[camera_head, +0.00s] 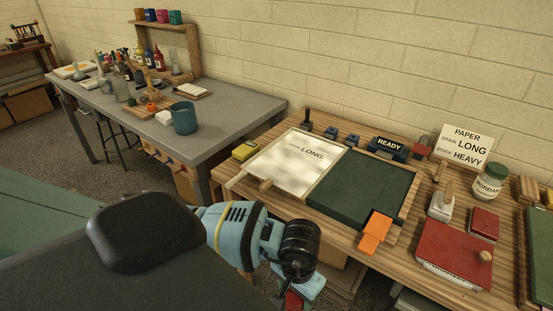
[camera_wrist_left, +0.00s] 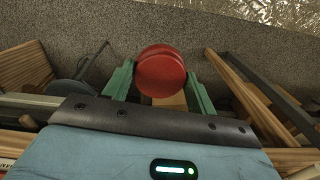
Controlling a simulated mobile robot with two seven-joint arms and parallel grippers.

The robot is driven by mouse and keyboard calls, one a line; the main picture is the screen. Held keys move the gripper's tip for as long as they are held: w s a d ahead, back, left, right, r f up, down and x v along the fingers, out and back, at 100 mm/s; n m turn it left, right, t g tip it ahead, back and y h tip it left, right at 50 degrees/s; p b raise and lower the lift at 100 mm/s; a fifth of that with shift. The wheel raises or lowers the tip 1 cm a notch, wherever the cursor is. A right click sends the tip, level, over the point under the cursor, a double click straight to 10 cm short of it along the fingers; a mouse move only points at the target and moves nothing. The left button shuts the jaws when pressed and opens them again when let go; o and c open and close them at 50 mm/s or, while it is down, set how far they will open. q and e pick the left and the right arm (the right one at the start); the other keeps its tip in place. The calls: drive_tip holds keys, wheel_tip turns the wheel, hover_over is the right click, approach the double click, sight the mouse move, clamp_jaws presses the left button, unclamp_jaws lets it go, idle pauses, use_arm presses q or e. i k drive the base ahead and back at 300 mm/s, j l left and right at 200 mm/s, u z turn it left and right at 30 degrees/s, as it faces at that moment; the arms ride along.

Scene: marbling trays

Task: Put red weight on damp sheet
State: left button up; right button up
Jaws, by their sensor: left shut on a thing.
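The red weight (camera_wrist_left: 160,74), a round disc-like piece, is between the two green fingers of my left gripper (camera_wrist_left: 158,88), which is shut on it. In the head view a small red part of it (camera_head: 292,300) shows below my left wrist, near the bottom edge; my fingertips are mostly hidden there. The pale, mottled sheet (camera_head: 285,172) marked LONG lies flat on the left part of the wooden bench. My left gripper is in front of the bench, nearer than the sheet and apart from it. My right gripper is not in view.
Right of the sheet are a dark green panel (camera_head: 352,205) and an orange piece (camera_head: 375,233). Farther right are a red box (camera_head: 450,250) with a knob, a white-labelled jar (camera_head: 489,182) and a paper sign (camera_head: 464,146). A grey table (camera_head: 225,105) stands behind left.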

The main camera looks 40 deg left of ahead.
sight(293, 161)
drive_tip(key=j+u, duration=0.25)
drive_tip(key=j, duration=1.1)
